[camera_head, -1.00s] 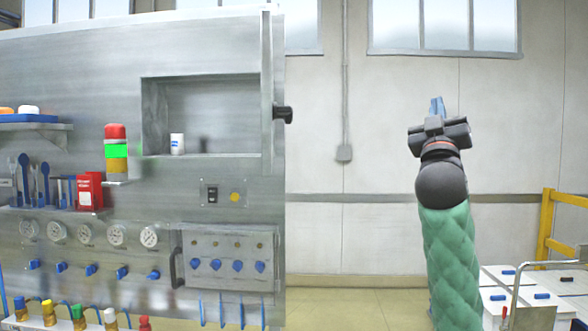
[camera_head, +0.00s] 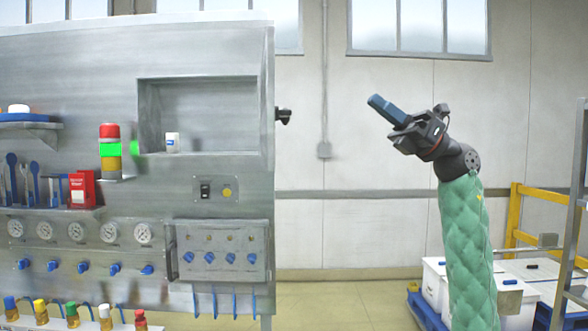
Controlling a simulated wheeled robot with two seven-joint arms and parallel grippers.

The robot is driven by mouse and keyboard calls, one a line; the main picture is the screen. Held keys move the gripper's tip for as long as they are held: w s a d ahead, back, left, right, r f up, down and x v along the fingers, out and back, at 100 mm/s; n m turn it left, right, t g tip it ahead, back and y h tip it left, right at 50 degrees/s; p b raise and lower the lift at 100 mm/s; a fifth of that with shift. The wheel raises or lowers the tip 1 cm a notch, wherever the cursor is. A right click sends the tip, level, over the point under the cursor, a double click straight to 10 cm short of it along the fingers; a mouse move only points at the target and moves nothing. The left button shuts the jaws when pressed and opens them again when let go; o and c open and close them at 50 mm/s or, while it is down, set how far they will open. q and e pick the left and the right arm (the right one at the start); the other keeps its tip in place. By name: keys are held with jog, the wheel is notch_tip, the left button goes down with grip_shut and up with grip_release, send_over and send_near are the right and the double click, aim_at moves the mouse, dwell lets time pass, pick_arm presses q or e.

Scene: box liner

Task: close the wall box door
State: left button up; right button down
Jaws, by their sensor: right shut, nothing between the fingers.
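The wall box (camera_head: 190,90) is an open recess in the grey metal panel. A small white cup (camera_head: 172,142) stands on its bottom ledge. Its door (camera_head: 268,95) stands open at the recess's right side, seen almost edge-on, so its face is hidden. A black handle (camera_head: 283,116) sticks out to the right of the door edge. My right gripper (camera_head: 383,107) is in the air right of the door, clear of the handle. Its blue fingers are shut and empty and point up and left. My left gripper is not in view.
A red, green and amber signal light (camera_head: 110,150) stands left of the recess. Switches, gauges and blue knobs sit below. White boxes (camera_head: 513,285) and a yellow rail (camera_head: 516,215) stand at the lower right. The space between panel and right arm is free.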

jog(key=a+f+n+h, duration=0.2)
jog(key=a+f+h, duration=0.1)
jog(key=f+h, duration=0.55)
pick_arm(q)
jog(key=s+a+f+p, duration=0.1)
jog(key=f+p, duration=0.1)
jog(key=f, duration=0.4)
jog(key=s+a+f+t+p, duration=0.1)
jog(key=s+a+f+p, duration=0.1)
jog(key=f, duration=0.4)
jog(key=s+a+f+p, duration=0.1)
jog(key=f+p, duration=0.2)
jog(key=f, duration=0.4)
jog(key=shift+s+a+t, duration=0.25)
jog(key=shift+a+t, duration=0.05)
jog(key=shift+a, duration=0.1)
pick_arm(e)
jog(key=s+a+f, duration=0.1)
jog(key=a, duration=0.6)
jog(key=s+a+f+y, duration=0.1)
jog(key=s+a, duration=0.1)
jog(key=a, duration=0.5)
jog(key=shift+f+g, duration=0.25)
jog(key=shift+g, duration=0.15)
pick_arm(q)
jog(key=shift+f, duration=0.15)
pick_arm(e)
jog(key=shift+s, duration=0.1)
